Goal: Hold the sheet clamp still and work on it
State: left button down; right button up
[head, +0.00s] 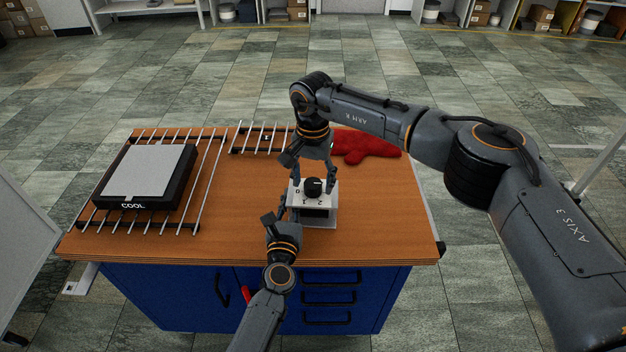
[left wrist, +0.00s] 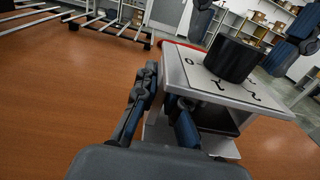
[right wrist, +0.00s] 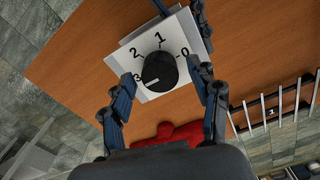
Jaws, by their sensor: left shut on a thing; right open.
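The sheet clamp (head: 318,214) is a small white box on the wooden bench with a round black knob (head: 313,187) on its top plate. In the right wrist view the knob (right wrist: 160,72) sits among the marks 0, 1, 2 and 3, and its white pointer line is towards the 3. My left gripper (head: 287,212) is shut on the clamp's left side; the left wrist view shows its fingers (left wrist: 168,108) at the box's side wall. My right gripper (head: 314,180) points down over the clamp, open, its fingers on either side of the knob and apart from it.
A smaller rod rack (head: 250,139) and a red cloth-like mitt (head: 367,146) lie at the back. The bench (head: 385,215) is clear right of the clamp.

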notch_tip(320, 180, up, 12)
jog(key=shift+f, duration=0.25)
jog(key=shift+r, duration=0.1)
notch_tip(320, 180, up, 8)
send_over(313, 183)
dwell(0.8)
pick_arm(q)
jog(key=c, duration=1.3)
grip_release()
jog(key=shift+c, duration=0.2)
